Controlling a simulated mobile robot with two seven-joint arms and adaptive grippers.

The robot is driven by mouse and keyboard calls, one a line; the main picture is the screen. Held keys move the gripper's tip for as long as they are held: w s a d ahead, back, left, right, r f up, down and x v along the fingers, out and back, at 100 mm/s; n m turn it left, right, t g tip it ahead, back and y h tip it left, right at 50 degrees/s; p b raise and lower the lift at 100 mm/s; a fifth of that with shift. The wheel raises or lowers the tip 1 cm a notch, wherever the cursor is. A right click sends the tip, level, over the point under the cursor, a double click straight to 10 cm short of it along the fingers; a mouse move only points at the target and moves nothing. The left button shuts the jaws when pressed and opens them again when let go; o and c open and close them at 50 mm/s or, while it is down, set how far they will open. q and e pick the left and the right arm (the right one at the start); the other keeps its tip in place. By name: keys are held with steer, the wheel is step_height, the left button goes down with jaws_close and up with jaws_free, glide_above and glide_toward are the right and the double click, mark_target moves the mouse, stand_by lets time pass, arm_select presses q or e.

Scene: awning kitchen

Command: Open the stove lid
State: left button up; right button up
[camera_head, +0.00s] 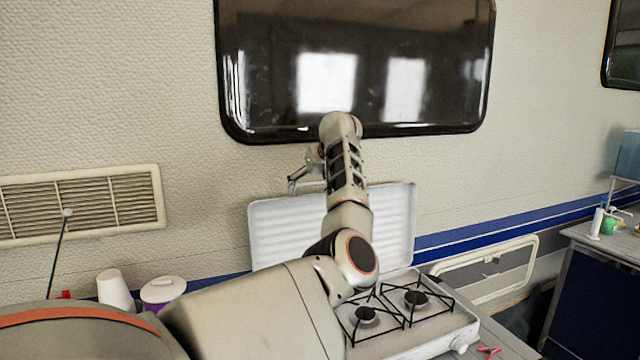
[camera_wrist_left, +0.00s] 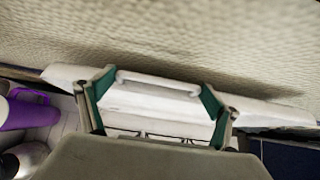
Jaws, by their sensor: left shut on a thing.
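The white stove lid (camera_head: 283,232) stands raised, nearly upright, behind the stove and close to the wall. The white stove (camera_head: 413,335) shows its burners and black grates below it. My left gripper (camera_head: 297,180) is at the lid's top edge. In the left wrist view, the fingers of my left gripper (camera_wrist_left: 158,83) are on either side of the white lid handle (camera_wrist_left: 150,84) and shut on it. The lid (camera_wrist_left: 150,104) spreads beyond both fingers there. My left arm hides the lid's middle and part of the stove. My right gripper is not in view.
A dark window (camera_head: 350,60) is on the wall just above the lid. A white cup (camera_head: 115,290) and a purple container with a white lid (camera_head: 163,293) stand left of the stove. A small red item (camera_head: 488,351) lies at the stove's right.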

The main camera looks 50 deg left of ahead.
arm_select(q)
steer(key=shift+w+a, duration=0.15)
steer(key=shift+w, duration=0.15)
steer(key=o, duration=1.3)
steer(key=shift+c, duration=0.2)
steer(key=shift+s, duration=0.1)
steer(key=v, duration=1.2)
steer(key=shift+r, duration=0.2)
